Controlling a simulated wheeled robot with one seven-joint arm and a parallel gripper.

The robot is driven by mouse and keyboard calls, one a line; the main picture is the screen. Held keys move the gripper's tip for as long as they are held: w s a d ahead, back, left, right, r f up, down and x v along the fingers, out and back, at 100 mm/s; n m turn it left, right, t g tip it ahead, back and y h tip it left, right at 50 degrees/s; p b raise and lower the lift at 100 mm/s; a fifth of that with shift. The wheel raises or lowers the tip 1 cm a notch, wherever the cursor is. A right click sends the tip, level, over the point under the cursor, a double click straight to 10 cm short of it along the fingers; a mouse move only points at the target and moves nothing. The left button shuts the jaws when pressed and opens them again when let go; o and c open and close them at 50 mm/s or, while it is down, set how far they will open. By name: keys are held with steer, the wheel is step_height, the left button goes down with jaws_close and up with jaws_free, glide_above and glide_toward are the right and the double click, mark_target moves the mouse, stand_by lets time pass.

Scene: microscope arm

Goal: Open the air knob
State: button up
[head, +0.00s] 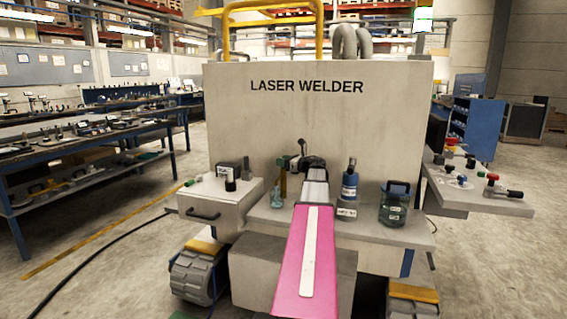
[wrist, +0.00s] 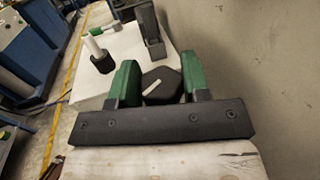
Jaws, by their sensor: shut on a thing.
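A dark knob with a short white pointer line (wrist: 163,88) sits between the green-padded fingers of my gripper in the wrist view. I take it to be the air knob; no label is readable. My gripper (wrist: 158,80) is shut on it, with one pad on each side. The pointer line lies tilted, its right end higher. In the head view, my gripper (head: 312,163) is a small dark shape at the far end of my pink and grey arm, close to the welder's front panel (head: 330,120). My arm and gripper hide the knob there.
A blue bottle (head: 349,184) and a dark green jar (head: 396,205) stand right of my arm on the shelf. A small amber bottle (head: 283,183) is close on the left. A drawer box (head: 215,192) is further left. A side shelf with coloured knobs (head: 468,188) is right.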

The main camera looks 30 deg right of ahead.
steer(key=o, duration=0.9)
steer(key=shift+o, duration=0.2)
steer(key=r, duration=0.4)
steer(key=shift+a+r, duration=0.2)
steer(key=shift+a, duration=0.05)
steer(key=a+r, duration=0.6)
steer(key=a, duration=0.5)
steer(key=shift+r, duration=0.25)
